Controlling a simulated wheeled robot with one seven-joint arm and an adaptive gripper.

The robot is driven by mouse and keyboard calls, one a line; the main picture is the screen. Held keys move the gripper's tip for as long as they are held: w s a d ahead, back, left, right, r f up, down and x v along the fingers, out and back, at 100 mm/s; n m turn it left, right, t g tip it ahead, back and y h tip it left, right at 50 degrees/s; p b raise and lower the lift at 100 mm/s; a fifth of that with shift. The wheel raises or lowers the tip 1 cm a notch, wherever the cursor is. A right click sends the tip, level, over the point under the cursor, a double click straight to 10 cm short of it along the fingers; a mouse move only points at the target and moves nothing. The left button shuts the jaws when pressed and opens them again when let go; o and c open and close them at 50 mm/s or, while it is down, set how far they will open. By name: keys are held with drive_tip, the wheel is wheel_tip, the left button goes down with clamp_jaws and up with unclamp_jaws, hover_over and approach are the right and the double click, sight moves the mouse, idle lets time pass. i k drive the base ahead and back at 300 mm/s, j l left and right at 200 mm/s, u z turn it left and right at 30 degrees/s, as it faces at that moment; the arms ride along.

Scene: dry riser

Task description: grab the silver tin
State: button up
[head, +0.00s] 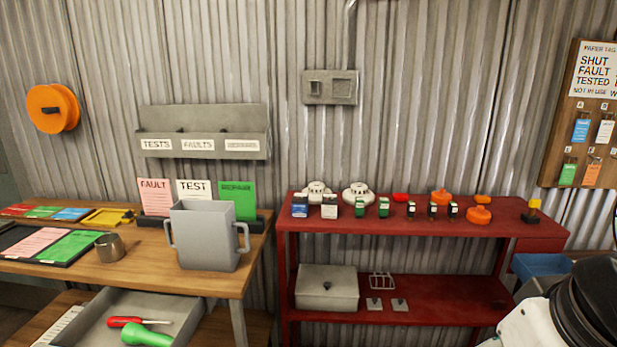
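A small silver tin (110,248), round and metallic, stands upright on the wooden desk at the left. It sits between the black tray with pink and green sheets and the large grey two-handled container (207,236). Its near side is unobstructed from this view. Part of my arm, white and black, shows at the bottom right corner, far from the tin. My gripper is not in view.
Below the desk, an open grey drawer (95,318) holds a red screwdriver and a green tool. A blue bin (540,268) stands near my arm.

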sight(109, 247)
drive_tip(key=u, duration=1.3)
drive_tip(key=i+j+z, duration=0.3)
drive_tip(key=i+j, duration=1.75)
